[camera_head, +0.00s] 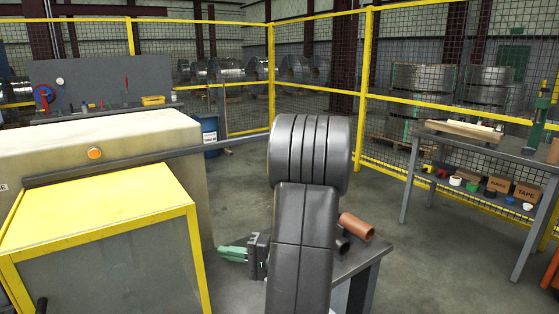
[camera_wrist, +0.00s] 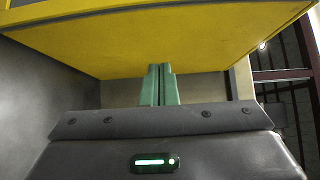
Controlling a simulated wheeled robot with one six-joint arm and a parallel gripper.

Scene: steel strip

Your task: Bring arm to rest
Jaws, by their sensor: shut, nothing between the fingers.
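My arm (camera_head: 305,230) rises in the middle of the head view as dark grey links and hides part of the table behind it. My gripper (camera_head: 223,253) sticks out to the left of the arm, low over the bench area, with its green fingers pointing left toward the yellow-framed machine guard (camera_head: 110,215). In the wrist view my gripper (camera_wrist: 160,68) shows its two green fingers together, with nothing between them. A yellow panel (camera_wrist: 180,40) spans the top of that view, beyond the fingertips. I cannot tell the exact gap to it.
A grey table (camera_head: 365,260) stands behind my arm, with a copper-coloured tube (camera_head: 356,226) and a dark tube end on it. A beige machine (camera_head: 100,140) fills the left. A workbench (camera_head: 480,150) stands at right, and yellow mesh fencing closes the back. The floor between is clear.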

